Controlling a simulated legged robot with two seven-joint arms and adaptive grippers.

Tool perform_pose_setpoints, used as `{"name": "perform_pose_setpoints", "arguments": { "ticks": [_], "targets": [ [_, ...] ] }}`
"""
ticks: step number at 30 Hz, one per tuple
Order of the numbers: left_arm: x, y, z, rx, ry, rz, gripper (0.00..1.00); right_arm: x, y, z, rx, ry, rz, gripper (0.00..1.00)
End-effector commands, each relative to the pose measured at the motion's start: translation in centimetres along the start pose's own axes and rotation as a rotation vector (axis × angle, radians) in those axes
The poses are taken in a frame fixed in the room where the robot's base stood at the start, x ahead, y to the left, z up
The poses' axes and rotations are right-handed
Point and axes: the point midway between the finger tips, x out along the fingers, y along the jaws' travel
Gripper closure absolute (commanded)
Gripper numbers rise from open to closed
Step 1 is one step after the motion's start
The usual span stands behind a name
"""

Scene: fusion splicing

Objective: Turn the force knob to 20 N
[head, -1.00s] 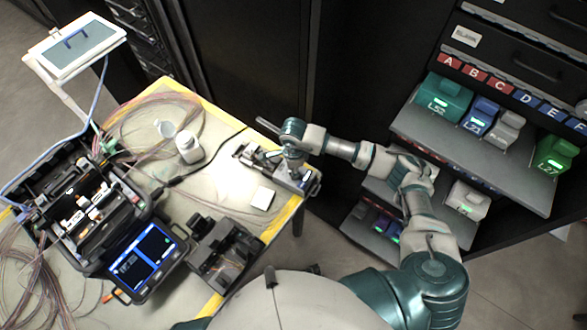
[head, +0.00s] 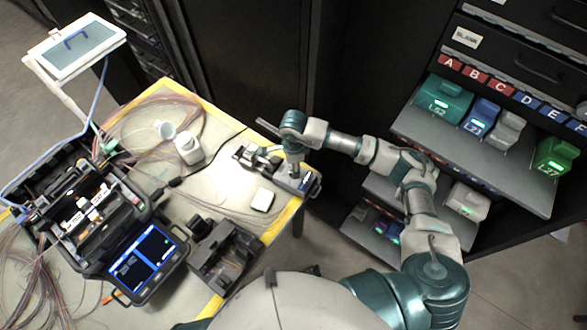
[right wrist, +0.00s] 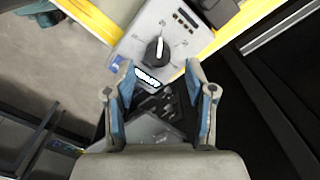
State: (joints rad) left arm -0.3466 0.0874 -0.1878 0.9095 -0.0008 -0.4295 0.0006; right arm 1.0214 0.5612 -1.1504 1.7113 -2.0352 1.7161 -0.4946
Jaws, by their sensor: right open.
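The force knob (right wrist: 157,50) is round and black with a white pointer mark, on a grey panel (right wrist: 180,32) with printed marks around it. In the right wrist view the pointer points up, leaning slightly right. The scale figures are too small to read. My right gripper (right wrist: 158,70) is open, its two blue-padded fingers apart. The knob lies just beyond the fingertips, roughly centred between them, and nothing is held. In the head view my right gripper (head: 294,168) is over the right end of the grey device (head: 305,187), hiding the knob. My left gripper is not in view.
The device stands at the table's yellow right edge (head: 285,222). A small white pad (head: 262,199), a white bottle (head: 188,147), a black fixture (head: 222,255) and the splicer with its lit screen (head: 145,262) stand to the left. A shelf rack (head: 480,150) is at right.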

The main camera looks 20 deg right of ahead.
Motion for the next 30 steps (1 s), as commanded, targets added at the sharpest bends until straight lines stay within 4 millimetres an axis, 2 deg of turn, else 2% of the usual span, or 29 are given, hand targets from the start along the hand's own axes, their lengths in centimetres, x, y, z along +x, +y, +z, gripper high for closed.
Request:
{"name": "perform_pose_setpoints", "arguments": {
  "ticks": [1, 6, 12, 17, 30],
  "targets": [
    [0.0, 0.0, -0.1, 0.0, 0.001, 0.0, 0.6, -1.3, -0.1, 0.1, -0.001, -0.003, -0.005, 0.45],
    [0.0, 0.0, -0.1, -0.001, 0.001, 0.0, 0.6, -5.1, -0.2, 0.0, -0.001, -0.003, -0.004, 0.45],
    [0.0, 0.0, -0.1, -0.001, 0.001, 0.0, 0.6, -7.8, -0.2, 0.0, 0.0, -0.001, -0.001, 0.45],
    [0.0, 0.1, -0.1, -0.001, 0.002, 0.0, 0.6, -8.5, -0.1, 0.0, 0.0, -0.002, 0.0, 0.45],
    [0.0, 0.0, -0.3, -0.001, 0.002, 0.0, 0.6, -8.5, -0.1, 0.0, 0.0, -0.002, 0.0, 0.45]
  ]
}}
